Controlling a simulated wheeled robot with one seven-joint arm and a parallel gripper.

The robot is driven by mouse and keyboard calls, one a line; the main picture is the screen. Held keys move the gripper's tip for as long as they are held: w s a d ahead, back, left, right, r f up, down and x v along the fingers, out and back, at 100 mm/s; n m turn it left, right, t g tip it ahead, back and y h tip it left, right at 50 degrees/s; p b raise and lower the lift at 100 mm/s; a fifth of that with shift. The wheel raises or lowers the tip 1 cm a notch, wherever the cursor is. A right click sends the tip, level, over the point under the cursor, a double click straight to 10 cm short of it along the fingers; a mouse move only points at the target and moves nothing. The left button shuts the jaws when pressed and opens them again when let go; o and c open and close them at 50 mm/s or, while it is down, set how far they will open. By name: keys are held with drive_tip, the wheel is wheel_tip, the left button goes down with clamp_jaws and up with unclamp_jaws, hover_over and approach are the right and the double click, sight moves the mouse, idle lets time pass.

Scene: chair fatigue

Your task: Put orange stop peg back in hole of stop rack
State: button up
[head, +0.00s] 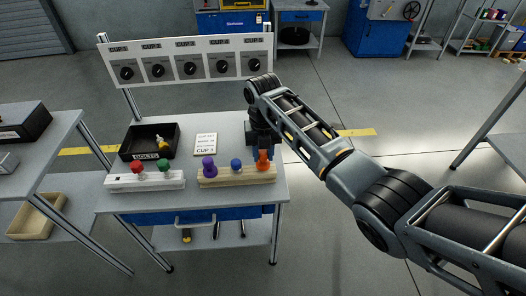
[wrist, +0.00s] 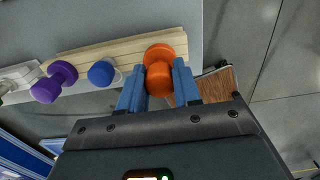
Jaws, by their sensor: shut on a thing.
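The orange stop peg (head: 263,160) is at the right end of the wooden stop rack (head: 237,177). It also shows in the wrist view (wrist: 159,78), its wide round end over the rack's end (wrist: 120,48). My gripper (wrist: 158,84) is shut on the peg, with a blue finger on each side. In the head view my gripper (head: 262,147) reaches down from above onto the peg. The hole under the peg is hidden, and I cannot tell how deep the peg sits. A purple peg (head: 209,167) and a blue peg (head: 236,164) stand in the same rack.
A white rack (head: 145,182) with red and green pegs stands to the left. A black bolts bin (head: 150,141) and a printed card (head: 205,144) lie behind. A panel with several dials (head: 188,62) rises at the bench's back.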

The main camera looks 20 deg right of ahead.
drive_tip(key=shift+f+b, duration=0.55)
drive_tip(key=shift+f, duration=0.3)
drive_tip(key=o, duration=1)
drive_tip(key=shift+o, duration=0.2)
drive_tip(key=shift+r, duration=0.1)
wheel_tip(320, 180, up, 8)
drive_tip(key=shift+f, duration=0.15)
